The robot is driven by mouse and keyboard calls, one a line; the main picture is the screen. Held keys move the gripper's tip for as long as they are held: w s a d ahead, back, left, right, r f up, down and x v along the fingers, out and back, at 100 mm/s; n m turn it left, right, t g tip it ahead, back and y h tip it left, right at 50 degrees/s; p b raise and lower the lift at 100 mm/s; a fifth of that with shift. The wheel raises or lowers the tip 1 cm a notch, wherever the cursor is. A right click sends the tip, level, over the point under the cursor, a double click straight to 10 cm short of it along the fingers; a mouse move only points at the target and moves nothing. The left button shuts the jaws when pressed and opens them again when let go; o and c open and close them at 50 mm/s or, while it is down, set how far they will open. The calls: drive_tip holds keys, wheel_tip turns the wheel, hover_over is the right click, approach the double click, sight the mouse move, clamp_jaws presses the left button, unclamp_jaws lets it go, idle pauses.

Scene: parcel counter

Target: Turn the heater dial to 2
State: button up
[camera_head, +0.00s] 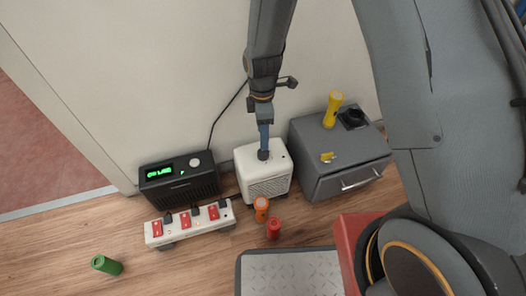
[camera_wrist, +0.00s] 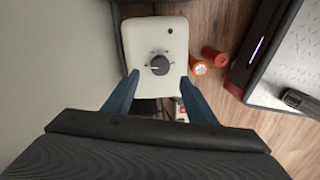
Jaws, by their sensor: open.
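The heater (camera_head: 268,188) is a white box with a grille front, standing on the floor by the wall. Its top also shows in the wrist view (camera_wrist: 145,32). The round dark dial (camera_wrist: 160,65) sits on the top, with small marks around it. The pale line on the dial points to the left in the wrist view; the numbers are too small to read. My gripper (camera_head: 263,149) points down over the heater top. In the wrist view its blue fingers (camera_wrist: 159,79) are open, one on each side near the dial. I cannot tell whether they touch it.
A black box with a green display (camera_head: 178,184) and a power strip (camera_head: 182,230) are left of the heater. A green cylinder (camera_head: 106,265) lies left.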

sight(263, 152)
drive_tip(key=f+b, duration=0.1)
drive_tip(key=f, duration=0.3)
drive_tip(key=f+b, duration=0.1)
drive_tip(key=f, duration=0.2)
drive_tip(key=shift+s+f+b, duration=0.2)
drive_tip(key=shift+f+b, duration=0.2)
drive_tip(key=shift+c, duration=0.3)
drive_tip(key=shift+r, duration=0.1)
drive_tip(key=c, duration=1)
